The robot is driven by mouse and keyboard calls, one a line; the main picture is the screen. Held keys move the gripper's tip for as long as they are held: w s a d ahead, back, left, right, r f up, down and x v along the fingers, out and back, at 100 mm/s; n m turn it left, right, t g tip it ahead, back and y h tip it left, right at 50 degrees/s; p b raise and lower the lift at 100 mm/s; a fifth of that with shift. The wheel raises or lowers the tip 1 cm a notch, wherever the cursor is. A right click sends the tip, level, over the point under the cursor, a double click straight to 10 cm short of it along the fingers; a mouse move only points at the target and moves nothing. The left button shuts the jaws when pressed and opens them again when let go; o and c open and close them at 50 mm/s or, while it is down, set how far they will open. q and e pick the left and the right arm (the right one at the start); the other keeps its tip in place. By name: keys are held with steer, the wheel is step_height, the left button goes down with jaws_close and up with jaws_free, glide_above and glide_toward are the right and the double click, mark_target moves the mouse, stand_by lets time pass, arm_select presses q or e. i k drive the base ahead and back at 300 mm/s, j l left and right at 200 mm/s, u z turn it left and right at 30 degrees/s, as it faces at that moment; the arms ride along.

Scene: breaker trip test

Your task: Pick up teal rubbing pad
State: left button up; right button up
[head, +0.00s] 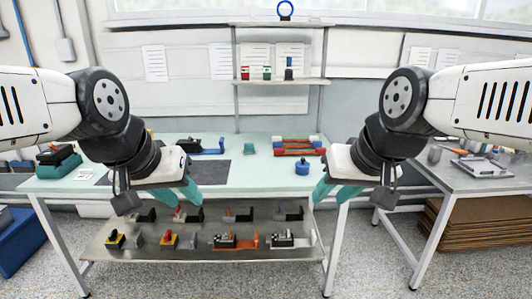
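A small teal block (248,148), which looks like the teal rubbing pad, lies on the pale green worktable (262,178) near its back middle. My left gripper (190,193) has teal fingers and hangs over the left front of the table, left of and nearer than the block. My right gripper (322,190) also has teal fingers and is over the table's right front corner. Both grippers are apart from the block. The finger gaps are too small and angled to judge.
A dark mat (210,172) lies left of centre, with a blue-and-black device (205,147) behind it. Red-and-blue bars (298,145) and a blue round-topped item (302,168) are at right. A lower shelf (200,262) holds several breakers. A metal side table (490,184) stands right.

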mark_target(248, 149)
steer(key=i+l, duration=0.1)
steer(key=i, duration=0.55)
steer(key=i+l, duration=0.15)
steer(key=i, duration=0.5)
steer(key=i+l, duration=0.1)
steer(key=i, duration=0.6)
